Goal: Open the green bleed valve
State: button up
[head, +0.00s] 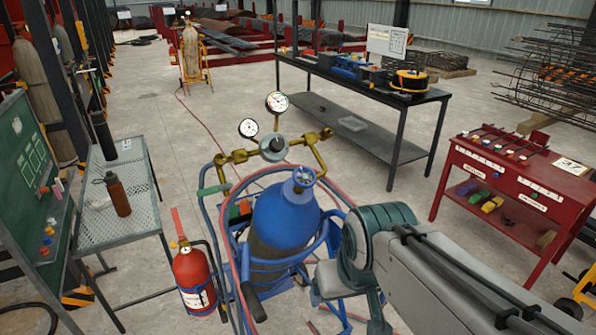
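A blue gas cylinder (284,222) stands in a blue wheeled frame at the centre of the head view. A brass manifold (238,156) with a regulator (273,147) and two round gauges sits above it. A green bar-shaped handle (214,189) shows below the left end of the brass; I take it for the green bleed valve, but its connection and its open or closed position are too small to tell. My grey arm (440,275) reaches in from the lower right, to the right of the cylinder. I cannot make out my gripper's fingers.
A red fire extinguisher (194,277) stands left of the cylinder frame. A mesh table (110,225) with a brown bottle (118,195) is at left. A black workbench (350,120) and a red tool stand (490,190) are behind and right. Red hose loops around the cylinder.

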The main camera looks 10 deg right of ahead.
aim_at(216, 189)
jog(key=z, duration=1.9)
jog(key=k, duration=0.95)
jog(key=u, duration=1.85)
jog(key=i, duration=0.5)
jog(key=u, duration=0.05)
